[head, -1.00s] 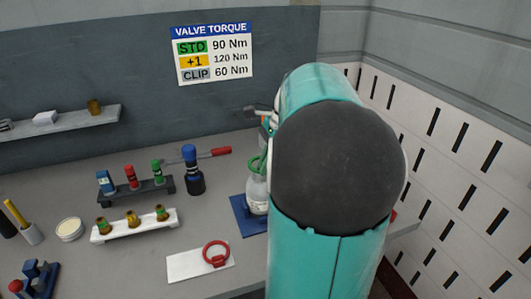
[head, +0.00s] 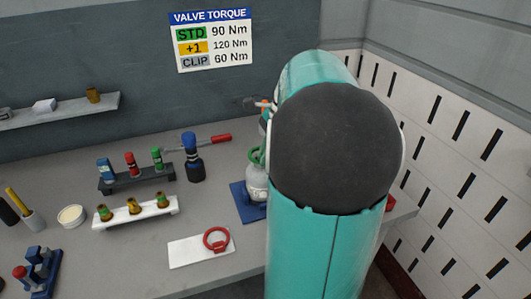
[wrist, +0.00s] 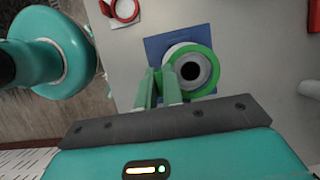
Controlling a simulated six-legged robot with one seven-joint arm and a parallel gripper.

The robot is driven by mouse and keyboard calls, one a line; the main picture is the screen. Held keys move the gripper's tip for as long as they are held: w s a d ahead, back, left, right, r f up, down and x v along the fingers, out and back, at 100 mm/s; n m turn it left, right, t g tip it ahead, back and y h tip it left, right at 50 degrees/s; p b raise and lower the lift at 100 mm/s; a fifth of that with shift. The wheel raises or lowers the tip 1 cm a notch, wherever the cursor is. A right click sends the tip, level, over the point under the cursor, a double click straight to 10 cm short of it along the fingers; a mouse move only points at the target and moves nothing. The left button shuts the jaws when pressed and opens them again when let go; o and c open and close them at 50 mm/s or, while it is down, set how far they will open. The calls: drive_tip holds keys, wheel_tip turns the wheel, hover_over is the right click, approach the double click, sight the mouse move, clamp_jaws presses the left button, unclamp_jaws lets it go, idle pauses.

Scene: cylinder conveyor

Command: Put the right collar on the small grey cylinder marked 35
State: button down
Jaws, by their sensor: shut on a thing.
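A small grey cylinder (head: 257,184) stands on a blue pad (head: 240,193), partly hidden behind my arm. A green collar (head: 254,158) is at its upper part. In the wrist view the green collar (wrist: 203,87) appears around the cylinder's top, whose dark round centre (wrist: 190,70) shows inside it. I cannot tell how firmly it sits, and the mark is not readable. My gripper (wrist: 160,78) is shut on the near-left edge of the collar. A red collar (head: 216,240) lies on a white card (head: 187,253) left of the pad.
A sign (head: 212,41) lists STD green, +1 yellow and CLIP grey. A dark rack (head: 140,183) of small tools, a white holder (head: 120,216) with brass fittings and a blue-topped bottle (head: 192,160) stand to the left. A slotted wall (head: 450,170) bounds the right.

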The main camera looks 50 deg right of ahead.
drive_tip(key=shift+f, duration=1.55)
drive_tip(key=c, duration=1.5)
unclamp_jaws()
drive_tip(key=shift+o, duration=0.2)
drive_tip(key=shift+w+d+r, duration=0.1)
drive_tip(key=shift+r, duration=2.9)
